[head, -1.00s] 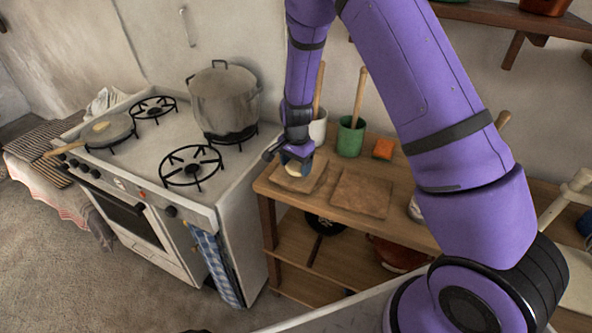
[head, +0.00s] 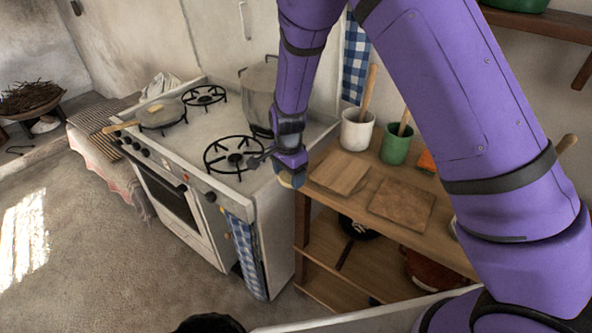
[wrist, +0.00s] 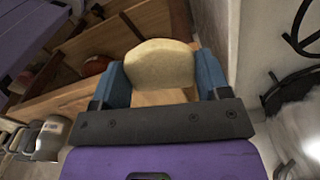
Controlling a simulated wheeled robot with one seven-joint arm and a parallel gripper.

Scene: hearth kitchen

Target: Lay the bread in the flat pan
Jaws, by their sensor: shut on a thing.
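My gripper (head: 290,174) is shut on a pale, rounded slice of bread. The bread (wrist: 160,65) sits between the two blue fingers in the wrist view, and only a small part of it shows under the gripper in the head view. The gripper hangs by the gap between the stove's right side and the wooden table. The flat pan (head: 172,117) rests on the stove's front left burner, its wooden handle pointing left. A small yellowish piece (head: 154,108) lies in the pan.
A large grey pot (head: 257,92) stands on the stove behind my arm. An empty burner (head: 236,155) lies between my gripper and the pan. Two boards, one lighter (head: 342,172) and one darker (head: 402,204), lie on the table near white (head: 357,131) and green (head: 396,148) crocks.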

